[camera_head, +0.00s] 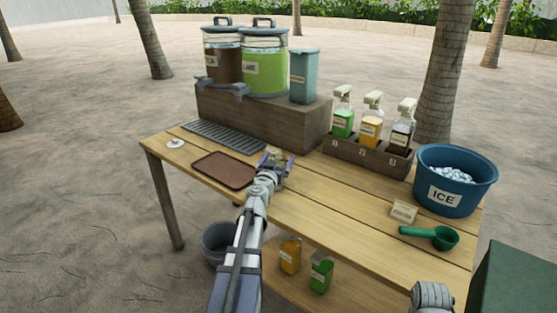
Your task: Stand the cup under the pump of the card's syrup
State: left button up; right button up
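My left gripper (276,164) is over the middle of the wooden table, left of the syrup rack (366,158). A small pale shape shows between or just behind its fingers; I cannot tell whether it is the cup or whether the fingers are shut on it. No other cup is clearly visible. The rack holds three white-topped pump bottles: green (342,122), orange (369,132) and dark brown (401,138). A small card (403,211) stands at the table's right; its writing is too small to read. Part of my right arm shows at the bottom right, but its gripper does not.
A brown tray (223,170) and a grey grate (222,137) lie at left. Two drink dispensers and a teal container (303,78) stand on a wooden block (262,125). An ice bucket (455,182) and green scoop (436,236) are at right. The front middle is clear.

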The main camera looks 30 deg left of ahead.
pick_arm(q)
jog(key=shift+r, duration=0.1)
jog(key=shift+s+r, duration=0.1)
jog(key=v, duration=1.1)
jog(key=shift+s, duration=0.3)
